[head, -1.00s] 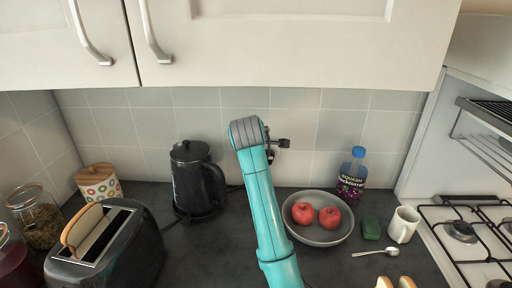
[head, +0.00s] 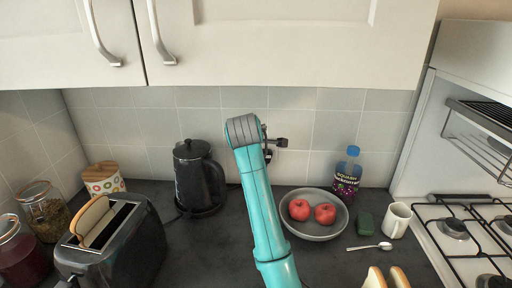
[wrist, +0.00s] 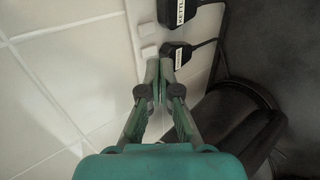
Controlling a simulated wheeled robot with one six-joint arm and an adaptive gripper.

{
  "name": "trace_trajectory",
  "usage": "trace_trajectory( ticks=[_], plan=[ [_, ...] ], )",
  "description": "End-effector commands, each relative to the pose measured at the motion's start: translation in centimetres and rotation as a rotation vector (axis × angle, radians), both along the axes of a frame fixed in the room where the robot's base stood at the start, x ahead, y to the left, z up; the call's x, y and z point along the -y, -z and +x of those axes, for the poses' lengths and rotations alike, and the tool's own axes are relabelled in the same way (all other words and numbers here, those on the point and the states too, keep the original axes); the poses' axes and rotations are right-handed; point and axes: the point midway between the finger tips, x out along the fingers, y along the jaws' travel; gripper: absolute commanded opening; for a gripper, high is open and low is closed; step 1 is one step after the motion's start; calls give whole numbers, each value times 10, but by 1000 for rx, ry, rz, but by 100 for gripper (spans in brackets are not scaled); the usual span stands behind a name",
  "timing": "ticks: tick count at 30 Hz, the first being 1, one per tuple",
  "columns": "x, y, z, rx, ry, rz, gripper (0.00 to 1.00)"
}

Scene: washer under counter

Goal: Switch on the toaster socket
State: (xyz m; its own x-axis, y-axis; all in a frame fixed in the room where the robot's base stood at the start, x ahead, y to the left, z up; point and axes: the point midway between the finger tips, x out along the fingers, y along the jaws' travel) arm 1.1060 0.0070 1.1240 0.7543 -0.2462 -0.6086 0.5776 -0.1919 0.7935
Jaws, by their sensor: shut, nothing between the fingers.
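A white double socket (wrist: 190,75) is on the tiled wall in the wrist view, seen sideways. Two black plugs are in it. The upper plug (wrist: 182,10) has a label reading "KETTL", cut off. The lower plug (wrist: 180,54) has a white label too small to read. Two white rocker switches, an upper one (wrist: 146,28) and a lower one (wrist: 148,52), sit left of the plugs. My gripper (wrist: 159,72) is shut and empty, its tips just below the lower switch and plug; I cannot tell if they touch. In the head view my arm hides most of the socket. The black toaster (head: 132,250) stands at left.
A black kettle (head: 196,180) stands left of my arm and also shows close beside my gripper in the wrist view (wrist: 238,120). A bowl (head: 318,238) with apples, a squash bottle (head: 347,175) and a mug (head: 397,220) stand right. Wall cupboards (head: 280,40) hang above.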

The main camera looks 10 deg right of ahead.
Motion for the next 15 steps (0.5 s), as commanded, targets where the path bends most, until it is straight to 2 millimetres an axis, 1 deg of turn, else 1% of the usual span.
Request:
trace_trajectory(
  ticks=[8, 15],
  plan=[
    [-8, -24, -23, 4, 0, 2, 0],
    [-17, -50, -49, 3, -1, 1, 0]
  ],
)
